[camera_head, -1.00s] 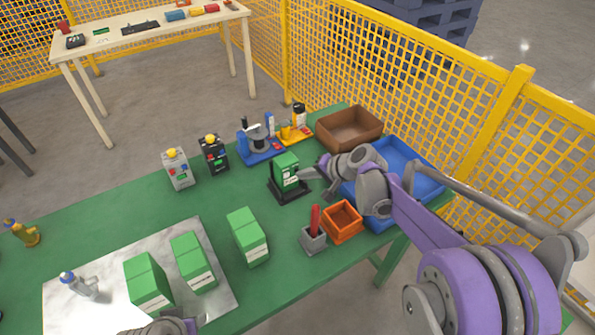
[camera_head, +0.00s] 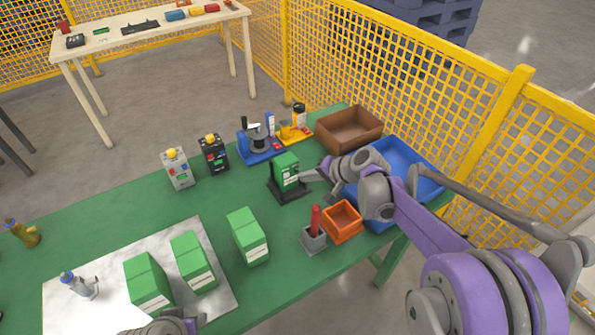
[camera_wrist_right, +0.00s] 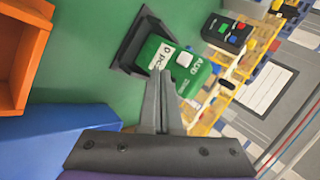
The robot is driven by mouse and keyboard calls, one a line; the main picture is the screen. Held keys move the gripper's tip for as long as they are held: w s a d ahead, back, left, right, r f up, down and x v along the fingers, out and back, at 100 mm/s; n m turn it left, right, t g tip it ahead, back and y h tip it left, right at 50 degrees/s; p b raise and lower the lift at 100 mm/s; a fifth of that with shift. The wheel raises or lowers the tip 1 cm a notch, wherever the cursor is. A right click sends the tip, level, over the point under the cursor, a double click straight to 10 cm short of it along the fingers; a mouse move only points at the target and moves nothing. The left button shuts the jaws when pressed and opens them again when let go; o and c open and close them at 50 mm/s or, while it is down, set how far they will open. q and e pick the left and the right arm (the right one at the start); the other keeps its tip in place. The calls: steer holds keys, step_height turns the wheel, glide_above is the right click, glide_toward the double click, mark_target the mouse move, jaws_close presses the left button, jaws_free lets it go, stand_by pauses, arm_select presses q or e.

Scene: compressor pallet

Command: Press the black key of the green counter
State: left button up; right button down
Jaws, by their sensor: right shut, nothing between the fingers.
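The green counter (camera_head: 287,172) stands upright on a black base near the middle of the green table. In the right wrist view the counter (camera_wrist_right: 197,74) shows a white display, a pale square and the word ADD. Only a part of my left arm shows at the bottom edge.
An orange box (camera_head: 342,222), a grey holder with a red stick (camera_head: 314,238) and a blue tray (camera_head: 429,184) lie near the right arm. Green boxes (camera_head: 247,236) stand in front. A black device (camera_head: 214,154) and a blue device (camera_head: 259,146) stand behind the counter.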

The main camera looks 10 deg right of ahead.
steer(key=shift+s, duration=0.2)
steer(key=shift+d, duration=0.1)
steer(key=shift+s+d, duration=0.25)
steer(key=shift+s, duration=0.55)
steer(key=shift+s+d, duration=0.3)
steer(key=shift+s, duration=0.45)
steer(key=shift+s+d, duration=0.25)
steer(key=shift+s, duration=0.55)
